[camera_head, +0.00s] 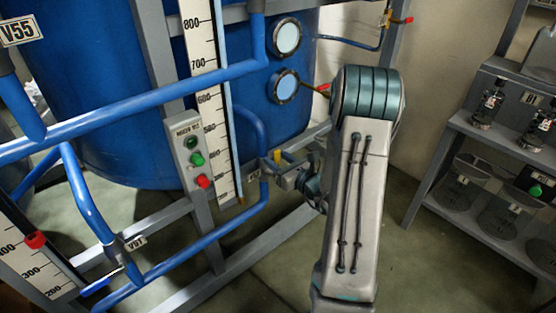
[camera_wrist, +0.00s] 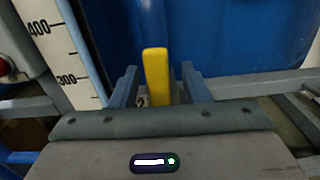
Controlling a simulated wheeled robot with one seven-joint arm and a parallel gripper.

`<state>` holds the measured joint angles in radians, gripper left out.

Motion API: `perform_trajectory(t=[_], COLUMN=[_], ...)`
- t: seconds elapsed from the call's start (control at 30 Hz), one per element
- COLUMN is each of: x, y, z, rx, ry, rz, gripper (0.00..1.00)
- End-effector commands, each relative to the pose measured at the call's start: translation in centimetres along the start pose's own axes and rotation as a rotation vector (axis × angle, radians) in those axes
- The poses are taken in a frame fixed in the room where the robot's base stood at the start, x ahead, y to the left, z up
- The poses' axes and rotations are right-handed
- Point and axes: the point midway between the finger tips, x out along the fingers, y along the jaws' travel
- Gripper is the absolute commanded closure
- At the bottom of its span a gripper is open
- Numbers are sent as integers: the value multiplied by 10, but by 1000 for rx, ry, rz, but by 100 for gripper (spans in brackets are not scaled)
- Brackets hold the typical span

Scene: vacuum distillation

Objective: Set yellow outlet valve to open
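The yellow outlet valve handle (camera_wrist: 157,75) stands upright in the wrist view as a flat yellow lever. My gripper (camera_wrist: 160,82) is open, with one finger on each side of the handle and a visible gap to both. In the head view, my gripper (camera_head: 282,173) is at the blue pipe beside the scale, and only a small yellow piece of the handle (camera_head: 287,157) shows there. The valve body is mostly hidden behind my gripper. I cannot tell how far the handle reaches between the fingers.
A large blue tank (camera_head: 110,90) stands behind the valve. A level scale (camera_head: 211,115) and a button box (camera_head: 192,153) are to the left. Blue pipes (camera_head: 150,100) and grey frame bars surround the spot. A shelf with glassware (camera_head: 485,135) stands at right; floor between is clear.

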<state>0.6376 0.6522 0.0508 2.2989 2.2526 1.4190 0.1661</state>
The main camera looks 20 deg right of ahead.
Motion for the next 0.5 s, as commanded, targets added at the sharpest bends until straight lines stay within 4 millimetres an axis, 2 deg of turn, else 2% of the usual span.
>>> perform_trajectory(t=[0.13, 0.23, 0.37, 0.5], x=[-2, -13, -38, -73], y=[0, 0, -1, -2], z=[1, 1, 2, 1], rx=[-1, -1, -1, 0], ry=[-3, -1, -1, 0], rz=[1, 0, -5, -8], gripper=[58, 58, 58, 58])
